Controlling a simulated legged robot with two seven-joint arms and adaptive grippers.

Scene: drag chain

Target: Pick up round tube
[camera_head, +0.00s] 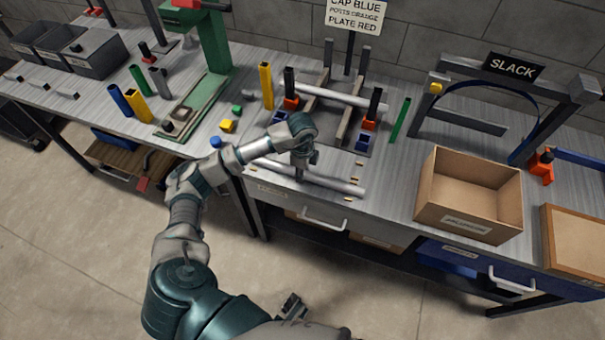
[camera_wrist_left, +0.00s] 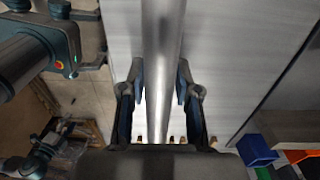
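A grey metallic round tube (camera_head: 338,184) lies near the front edge of the workbench, its middle partly hidden by my left gripper (camera_head: 300,172). In the left wrist view the tube (camera_wrist_left: 163,60) runs lengthwise between the two fingers of my left gripper (camera_wrist_left: 160,85). The fingers are open on either side, with a small gap on the left; contact on the right is unclear. My right gripper (camera_head: 292,307) is low in front of the bench, away from the tube; its fingers are too small to read.
A second grey bar (camera_head: 345,95) rests on a fixture behind, with orange and black posts. A cardboard box (camera_head: 470,195) stands to the right. A yellow block (camera_head: 228,126) and a blue cap (camera_head: 215,142) lie to the left. A sign (camera_head: 355,15) stands at the back.

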